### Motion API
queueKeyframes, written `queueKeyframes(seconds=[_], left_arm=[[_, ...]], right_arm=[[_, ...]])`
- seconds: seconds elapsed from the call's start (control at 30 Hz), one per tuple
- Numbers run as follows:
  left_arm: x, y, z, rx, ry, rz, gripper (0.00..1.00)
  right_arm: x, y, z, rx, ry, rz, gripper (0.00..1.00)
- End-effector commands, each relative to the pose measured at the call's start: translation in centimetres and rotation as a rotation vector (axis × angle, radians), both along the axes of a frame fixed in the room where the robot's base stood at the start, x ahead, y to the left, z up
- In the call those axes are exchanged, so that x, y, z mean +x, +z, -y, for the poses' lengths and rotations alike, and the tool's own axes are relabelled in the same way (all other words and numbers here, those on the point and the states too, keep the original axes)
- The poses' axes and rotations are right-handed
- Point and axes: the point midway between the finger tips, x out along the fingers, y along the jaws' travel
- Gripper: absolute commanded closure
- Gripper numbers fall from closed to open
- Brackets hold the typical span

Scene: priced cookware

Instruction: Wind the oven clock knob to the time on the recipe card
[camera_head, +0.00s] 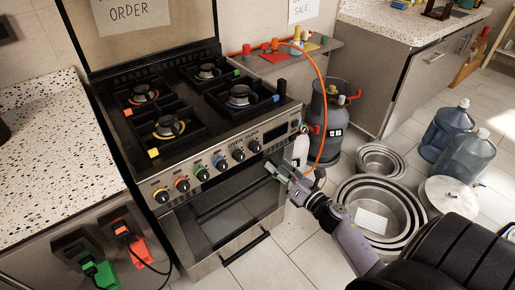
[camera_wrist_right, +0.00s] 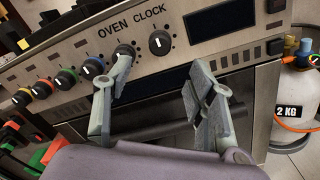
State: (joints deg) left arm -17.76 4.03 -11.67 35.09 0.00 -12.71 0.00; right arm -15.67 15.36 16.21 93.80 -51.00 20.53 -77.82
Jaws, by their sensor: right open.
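The oven (camera_head: 218,210) has a row of knobs on its steel front. In the right wrist view the panel reads "OVEN CLOCK". A black knob with a white mark (camera_wrist_right: 159,42) sits under "CLOCK", the mark near the top. Another black knob (camera_wrist_right: 124,50) sits under "OVEN", its lower part overlapped by my left-hand fingertip; I cannot tell whether they touch. My right gripper (camera_wrist_right: 162,78) is open and empty before the panel, and also shows in the head view (camera_head: 277,172). A white card (camera_head: 371,221) lies in the metal tubs, its text too small to read. My left gripper is out of view.
A dark display (camera_wrist_right: 222,18) sits right of the knobs. A grey gas cylinder (camera_head: 333,120) with an orange hose (camera_head: 321,95) stands right of the oven, near stacked metal tubs (camera_head: 345,195). Water jugs (camera_head: 468,155) stand farther right. Burners (camera_head: 170,127) top the oven.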

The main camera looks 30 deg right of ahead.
Motion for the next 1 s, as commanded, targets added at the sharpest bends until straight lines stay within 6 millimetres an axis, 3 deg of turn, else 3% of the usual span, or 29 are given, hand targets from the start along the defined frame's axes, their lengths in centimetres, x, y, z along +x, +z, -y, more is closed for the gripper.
queueKeyframes(seconds=[0.3,0.5,0.93,1.0], left_arm=[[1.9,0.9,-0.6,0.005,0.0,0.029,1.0],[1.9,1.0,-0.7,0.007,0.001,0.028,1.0],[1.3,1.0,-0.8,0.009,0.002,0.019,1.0],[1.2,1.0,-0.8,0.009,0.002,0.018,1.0]], right_arm=[[6.9,0.1,-0.5,0.002,-0.003,0.0,0.49],[9.5,0.0,-0.7,0.002,-0.002,-0.001,0.49],[10.3,-0.1,-0.8,0.002,-0.001,-0.002,0.49],[10.3,-0.1,-0.8,0.002,-0.001,-0.002,0.54]])
